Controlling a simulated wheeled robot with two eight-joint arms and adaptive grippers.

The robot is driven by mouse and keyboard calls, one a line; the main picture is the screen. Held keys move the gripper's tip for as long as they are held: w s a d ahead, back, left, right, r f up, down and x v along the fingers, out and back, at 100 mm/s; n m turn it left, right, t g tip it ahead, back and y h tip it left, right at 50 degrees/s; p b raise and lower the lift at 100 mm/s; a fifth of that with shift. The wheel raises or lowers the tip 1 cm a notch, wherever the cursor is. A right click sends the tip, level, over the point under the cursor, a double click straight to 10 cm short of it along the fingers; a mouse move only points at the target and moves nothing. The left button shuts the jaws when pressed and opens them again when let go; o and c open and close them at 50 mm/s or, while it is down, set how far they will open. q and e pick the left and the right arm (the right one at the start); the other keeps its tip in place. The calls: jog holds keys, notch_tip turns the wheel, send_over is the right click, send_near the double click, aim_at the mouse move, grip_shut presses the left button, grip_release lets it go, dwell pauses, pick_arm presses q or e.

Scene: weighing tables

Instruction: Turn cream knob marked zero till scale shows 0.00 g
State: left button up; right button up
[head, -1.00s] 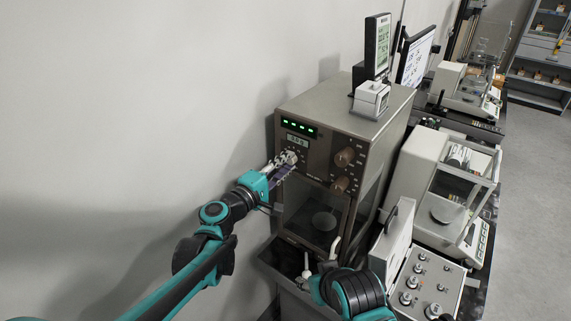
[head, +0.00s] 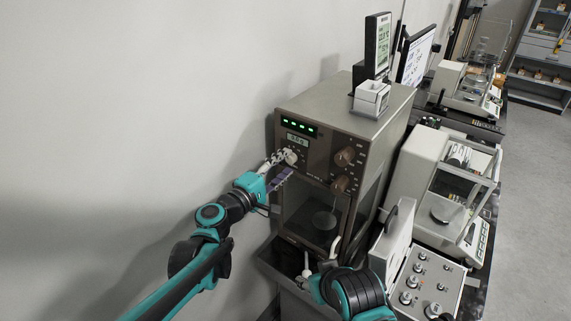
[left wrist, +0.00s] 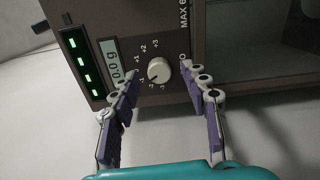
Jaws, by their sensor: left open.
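The cream zero knob (left wrist: 158,70) sits on the brown front panel of the scale (head: 318,160), beside a dial marked from minus to plus numbers. It also shows in the head view (head: 291,156). The scale's display (left wrist: 112,58) appears to read about 0.0 g; the last digits are hard to read. My left gripper (left wrist: 160,78) is open, its two purple-padded fingers on either side of the knob, with no clear contact visible. In the head view my left gripper (head: 278,168) is at the knob. My right arm is at the lower middle; its jaws are not clear.
Green lights (head: 299,127) glow above the display. A glass-fronted chamber with a round pan lies below. A weight box (head: 427,285) and white balance (head: 422,180) stand right. A wall is close on the left.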

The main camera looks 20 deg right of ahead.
pick_arm(q)
jog(key=v, duration=1.1)
jog(key=shift+s, duration=0.1)
jog(key=s+a+f+m+g+y, duration=0.1)
jog(key=s+a+f+y, duration=0.3)
jog(key=a, duration=0.4)
jog(key=s+a+f+m+g+y+b, duration=0.1)
jog(key=s+a+f+m+y, duration=0.3)
jog(key=s+a+f, duration=0.3)
jog(key=s+a+f+m+g+y, duration=0.2)
jog(key=s+a+f+y, duration=0.3)
jog(key=a, duration=0.5)
jog(key=shift+s+a+f+m+y+b, duration=0.35)
jog(key=shift+s+m+y, duration=0.3)
jog(key=shift+s, duration=0.4)
pick_arm(e)
jog(key=shift+f, duration=0.8)
jog(key=shift+r, duration=0.1)
jog(key=shift+c, duration=0.2)
